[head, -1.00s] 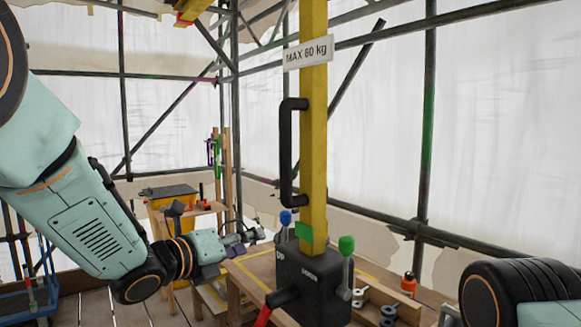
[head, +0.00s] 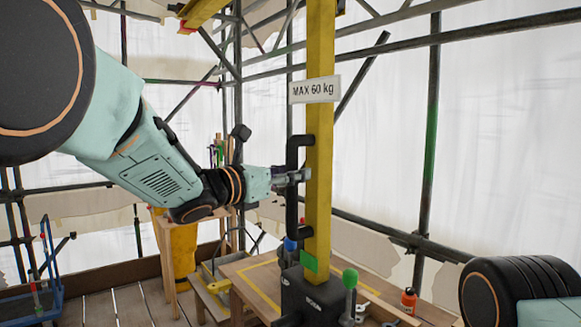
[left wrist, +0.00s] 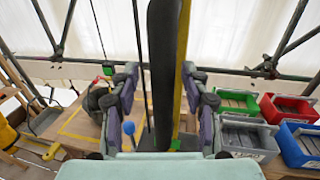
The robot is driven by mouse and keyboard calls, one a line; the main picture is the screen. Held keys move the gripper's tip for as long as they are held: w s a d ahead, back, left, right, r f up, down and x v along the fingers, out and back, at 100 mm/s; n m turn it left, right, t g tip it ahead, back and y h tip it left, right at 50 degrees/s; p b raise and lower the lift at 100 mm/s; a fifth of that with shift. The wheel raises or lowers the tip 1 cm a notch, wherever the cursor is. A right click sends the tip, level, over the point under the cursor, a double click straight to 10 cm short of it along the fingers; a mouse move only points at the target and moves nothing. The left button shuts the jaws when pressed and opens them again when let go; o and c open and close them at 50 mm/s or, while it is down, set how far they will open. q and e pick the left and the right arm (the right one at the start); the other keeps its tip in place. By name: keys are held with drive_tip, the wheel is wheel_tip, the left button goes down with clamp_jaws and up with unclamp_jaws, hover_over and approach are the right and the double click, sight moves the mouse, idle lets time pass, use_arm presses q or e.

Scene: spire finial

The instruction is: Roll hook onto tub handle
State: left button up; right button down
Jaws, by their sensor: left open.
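A yellow post (head: 320,200) with a MAX 60 kg sign stands on a black base (head: 318,297). A black vertical handle (head: 292,212) is fixed to its left side. My left gripper (head: 298,175) is open at the upper part of this handle. In the left wrist view, the handle (left wrist: 162,60) runs upright between the open fingers (left wrist: 158,95), with visible gaps on both sides. A yellow container (head: 183,252), possibly the tub, stands behind my left arm. I cannot make out the hook or a tub handle. My right gripper is out of view.
The base has a green-knobbed lever (head: 350,279) and a blue knob (head: 290,244). It stands on a wooden bench (head: 250,285) with an orange bottle (head: 408,300). Scaffold poles cross behind. The left wrist view shows red (left wrist: 286,108), green and blue bins at right.

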use_arm(q)
drive_tip(key=shift+w+d, duration=0.1)
drive_tip(key=shift+d, duration=0.35)
drive_tip(key=shift+a, duration=0.15)
drive_tip(key=shift+c, duration=0.4)
drive_tip(key=shift+a, duration=0.1)
drive_tip(key=c, duration=0.9)
clamp_jaws()
drive_tip(key=shift+w, duration=0.15)
